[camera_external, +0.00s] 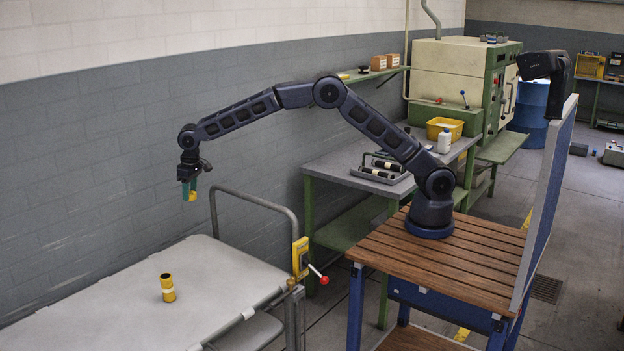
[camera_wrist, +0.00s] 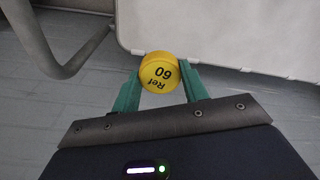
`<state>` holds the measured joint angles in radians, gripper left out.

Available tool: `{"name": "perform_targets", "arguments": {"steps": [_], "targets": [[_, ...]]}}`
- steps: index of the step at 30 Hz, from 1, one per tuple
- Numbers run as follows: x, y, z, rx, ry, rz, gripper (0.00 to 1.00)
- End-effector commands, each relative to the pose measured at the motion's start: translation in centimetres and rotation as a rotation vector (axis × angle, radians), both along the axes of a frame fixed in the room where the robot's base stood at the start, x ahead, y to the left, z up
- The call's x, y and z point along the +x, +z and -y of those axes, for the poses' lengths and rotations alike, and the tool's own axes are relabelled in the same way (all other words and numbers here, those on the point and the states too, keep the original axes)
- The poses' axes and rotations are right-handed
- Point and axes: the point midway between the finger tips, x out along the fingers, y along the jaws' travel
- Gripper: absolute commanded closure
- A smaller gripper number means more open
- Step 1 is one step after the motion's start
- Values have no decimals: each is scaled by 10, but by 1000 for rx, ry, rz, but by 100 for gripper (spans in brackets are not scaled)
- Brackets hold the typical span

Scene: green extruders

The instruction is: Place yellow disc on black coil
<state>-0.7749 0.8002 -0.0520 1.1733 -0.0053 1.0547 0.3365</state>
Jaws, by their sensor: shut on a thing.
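The yellow disc (camera_wrist: 160,72), marked "Ref 60", is between the green fingers of my gripper (camera_wrist: 160,85) in the wrist view. In the external view my gripper (camera_external: 189,190) is shut on the disc (camera_external: 192,196), high above the far edge of the light table. A yellow cylinder (camera_external: 167,291) with a pale band and a dark top stands upright on that table, lower and nearer the camera. Black rolls (camera_external: 377,173) with pale bands lie in a grey tray on the workbench. I cannot tell which of these is the black coil.
The light table (camera_external: 225,275) is mostly clear. A grey rail (camera_external: 255,200) and a yellow control box (camera_external: 300,257) with a red-knobbed lever stand at its right end. A brick wall runs behind. The workbench (camera_external: 350,160) holds a yellow bin (camera_external: 445,128) and white bottle (camera_external: 444,142).

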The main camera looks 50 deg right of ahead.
Motion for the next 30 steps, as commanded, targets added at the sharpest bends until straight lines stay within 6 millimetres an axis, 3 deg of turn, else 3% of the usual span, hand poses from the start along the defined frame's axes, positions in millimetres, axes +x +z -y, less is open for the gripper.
{"name": "perform_targets", "arguments": {"steps": [3,14,20,30], "targets": [[25,3,48,0,-52,-1,79],[72,2,172,2,-178,-2,79],[92,-18,241,0,-229,-4,79],[108,-61,382,-3,-331,-9,79]]}}
